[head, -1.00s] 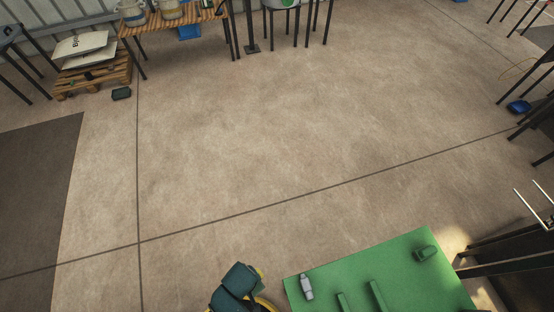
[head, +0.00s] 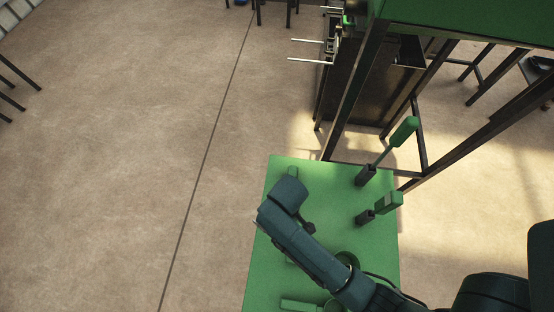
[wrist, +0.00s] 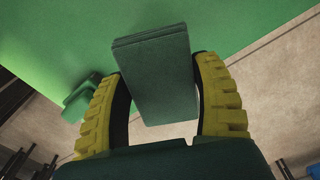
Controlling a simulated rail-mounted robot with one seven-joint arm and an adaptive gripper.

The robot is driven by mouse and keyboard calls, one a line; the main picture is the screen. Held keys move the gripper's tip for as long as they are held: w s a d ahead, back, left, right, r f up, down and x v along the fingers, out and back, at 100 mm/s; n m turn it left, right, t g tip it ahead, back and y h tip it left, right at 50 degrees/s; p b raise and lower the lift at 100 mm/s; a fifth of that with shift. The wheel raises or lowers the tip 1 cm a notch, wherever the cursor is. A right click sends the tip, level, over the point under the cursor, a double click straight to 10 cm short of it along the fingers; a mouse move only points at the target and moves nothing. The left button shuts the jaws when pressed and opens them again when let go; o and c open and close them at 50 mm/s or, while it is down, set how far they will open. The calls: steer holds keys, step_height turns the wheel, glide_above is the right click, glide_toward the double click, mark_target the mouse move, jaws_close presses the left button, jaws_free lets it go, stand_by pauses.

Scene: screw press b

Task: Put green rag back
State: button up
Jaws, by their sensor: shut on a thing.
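The green rag (wrist: 153,88) is a dark green folded block in the wrist view. My gripper (wrist: 159,68) has its yellow ribbed fingers on both sides of it and is shut on it. Past the rag lies the bright green tabletop (wrist: 215,22); I cannot tell how far the rag is from it. In the head view, my dark arm reaches over the same green tabletop (head: 318,185). The arm hides the fingers and the rag there.
Two green-headed tools (head: 405,130) (head: 388,202) stand in dark holders at the table's right. A dark-framed press (head: 352,100) stands behind. Open floor (head: 130,150) lies left.

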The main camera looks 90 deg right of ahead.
step_height(320, 180, down, 9)
steer(key=shift+f+b, duration=0.1)
steer(key=shift+b, duration=0.65)
steer(key=shift+f, duration=0.1)
steer(key=o, duration=1.2)
steer(key=shift+o, duration=0.2)
step_height(320, 180, up, 12)
steer(key=shift+r+p, duration=0.2)
steer(key=shift+p, duration=1)
